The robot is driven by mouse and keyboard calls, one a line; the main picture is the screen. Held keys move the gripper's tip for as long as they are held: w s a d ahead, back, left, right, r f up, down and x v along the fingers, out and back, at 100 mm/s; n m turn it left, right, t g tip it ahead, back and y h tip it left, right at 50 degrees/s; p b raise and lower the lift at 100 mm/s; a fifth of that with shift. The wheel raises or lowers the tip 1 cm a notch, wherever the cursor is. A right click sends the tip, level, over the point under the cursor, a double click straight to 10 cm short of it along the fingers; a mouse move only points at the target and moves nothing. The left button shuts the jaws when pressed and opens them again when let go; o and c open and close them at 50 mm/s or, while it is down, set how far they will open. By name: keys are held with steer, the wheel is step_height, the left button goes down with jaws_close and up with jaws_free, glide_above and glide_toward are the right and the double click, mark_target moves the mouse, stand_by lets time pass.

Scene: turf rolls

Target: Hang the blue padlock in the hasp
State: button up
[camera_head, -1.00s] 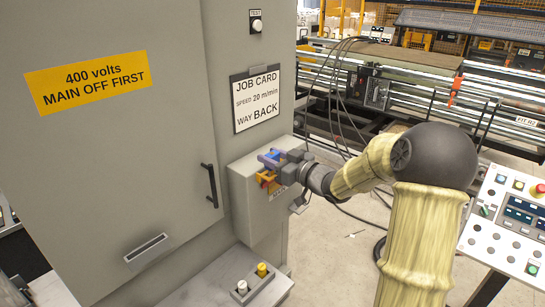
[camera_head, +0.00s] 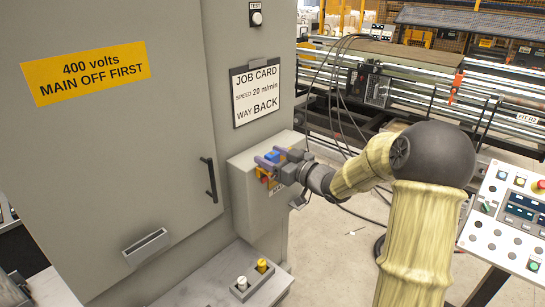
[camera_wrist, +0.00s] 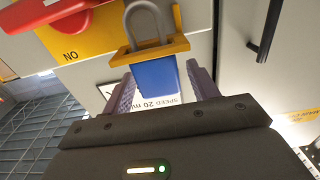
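The blue padlock (camera_wrist: 156,78) has a grey shackle. In the wrist view, its shackle and body lie on opposite sides of a yellow hasp tab (camera_wrist: 122,58), and the shackle appears to pass through it. In the head view, the blue body (camera_head: 273,155) shows above the yellow and red parts on the grey box. My gripper (camera_wrist: 160,74) is open, one purple finger on each side of the body, with a visible gap at least on the right. In the head view my gripper (camera_head: 267,158) is at the box; its fingers partly hide the padlock.
A red handle (camera_wrist: 65,12) is close beside the hasp on a yellow plate. The cabinet's black door handle (camera_head: 209,180) is left of the box. A job card (camera_head: 256,92) is above it. Open floor lies right of the box.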

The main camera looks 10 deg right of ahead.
stand_by(0.3)
steer(key=b+v, duration=0.3)
steer(key=v, duration=1.4)
steer(key=shift+s+d, duration=0.15)
steer(key=shift+r, duration=0.1)
